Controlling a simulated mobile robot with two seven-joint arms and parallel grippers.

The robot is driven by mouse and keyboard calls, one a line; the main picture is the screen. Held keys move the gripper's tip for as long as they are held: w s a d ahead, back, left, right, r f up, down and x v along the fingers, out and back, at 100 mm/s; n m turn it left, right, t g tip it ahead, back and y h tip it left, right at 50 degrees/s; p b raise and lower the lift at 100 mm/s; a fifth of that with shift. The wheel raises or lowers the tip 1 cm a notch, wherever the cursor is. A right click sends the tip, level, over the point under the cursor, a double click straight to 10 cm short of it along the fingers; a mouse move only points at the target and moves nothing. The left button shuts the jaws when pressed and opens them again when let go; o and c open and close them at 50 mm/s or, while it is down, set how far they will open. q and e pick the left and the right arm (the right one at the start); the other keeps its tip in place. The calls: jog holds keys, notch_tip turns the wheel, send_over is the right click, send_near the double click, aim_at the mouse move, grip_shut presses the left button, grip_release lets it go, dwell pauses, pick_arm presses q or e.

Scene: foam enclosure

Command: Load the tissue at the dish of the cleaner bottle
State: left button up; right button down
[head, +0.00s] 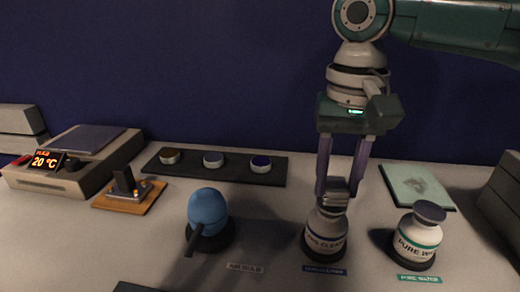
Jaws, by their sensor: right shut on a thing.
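The cleaner bottle (325,236), pale with a dark band and lettering, stands upright on a dark round base at centre right. My right gripper (340,187) is directly above it, pointing down, its two purple fingers on either side of the bottle top. It is shut on a small grey piece (336,186), which looks like the tissue. The piece is at the bottle's dish (332,202); whether it touches the dish is unclear. The fingers and piece partly hide the dish. My left gripper is not in view.
A pure water bottle (417,240) stands to the right, with a pale green pad (416,186) behind it. A blue air bulb (208,212) is left. A dark strip (224,176) holds three round pieces. A heater-like device (75,165) stands far left.

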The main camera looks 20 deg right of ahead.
aim_at(337, 186)
jog(key=shift+f, duration=0.3)
jog(key=shift+f+b, duration=0.3)
jog(key=shift+f, duration=0.45)
dwell(0.7)
jog(key=shift+r, duration=0.1)
dwell(0.4)
notch_tip(337, 186, up, 7)
jog(key=p, duration=0.9)
dwell(0.5)
